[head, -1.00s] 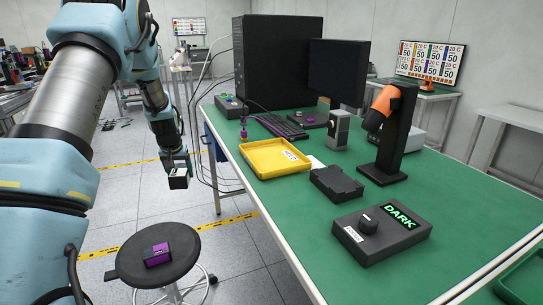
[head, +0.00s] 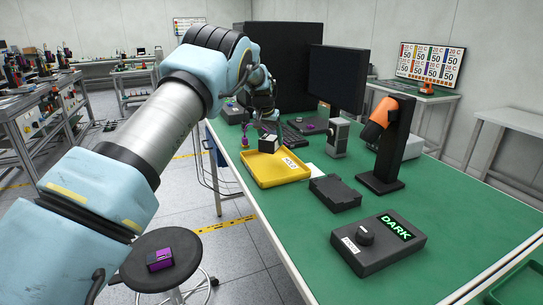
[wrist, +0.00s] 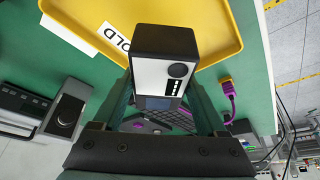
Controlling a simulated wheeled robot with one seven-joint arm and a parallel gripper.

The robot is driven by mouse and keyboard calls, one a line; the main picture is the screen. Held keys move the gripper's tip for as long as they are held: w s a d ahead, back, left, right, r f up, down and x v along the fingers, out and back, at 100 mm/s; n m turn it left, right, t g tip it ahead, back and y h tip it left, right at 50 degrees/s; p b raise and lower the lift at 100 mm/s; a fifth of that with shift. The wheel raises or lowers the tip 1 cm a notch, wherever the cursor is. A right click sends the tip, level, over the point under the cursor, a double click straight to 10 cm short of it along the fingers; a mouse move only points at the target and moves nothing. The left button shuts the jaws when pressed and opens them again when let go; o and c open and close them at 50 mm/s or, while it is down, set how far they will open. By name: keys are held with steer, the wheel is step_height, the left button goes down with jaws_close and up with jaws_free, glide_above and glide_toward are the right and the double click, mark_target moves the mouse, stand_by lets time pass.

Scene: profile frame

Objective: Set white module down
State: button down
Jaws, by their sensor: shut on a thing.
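The white module (head: 268,145) is a small box with a white face and dark sides. My gripper (head: 265,127) is shut on it at the far end of the yellow tray (head: 268,174). In the wrist view the module (wrist: 160,75) sits between my fingers, its face showing a dark round spot and a row of small marks. There it overlaps the rim of the tray (wrist: 215,25), which carries a "HOLD" label. The tray floor looks empty. Whether the module touches the tray cannot be told.
A purple connector (wrist: 228,95) with a cable lies beside the tray. A dark shallow box (head: 335,193), an orange scanner on a stand (head: 378,122) and a "DARK" control box (head: 378,240) are nearer. A purple module (head: 159,259) lies on a stool.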

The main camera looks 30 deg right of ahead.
steer(key=shift+f+p, duration=1)
steer(key=shift+f, duration=2.1)
steer(key=shift+f, duration=0.1)
jaws_free()
steer(key=b+v, duration=0.4)
steer(key=v, duration=0.8)
steer(key=shift+a, duration=0.1)
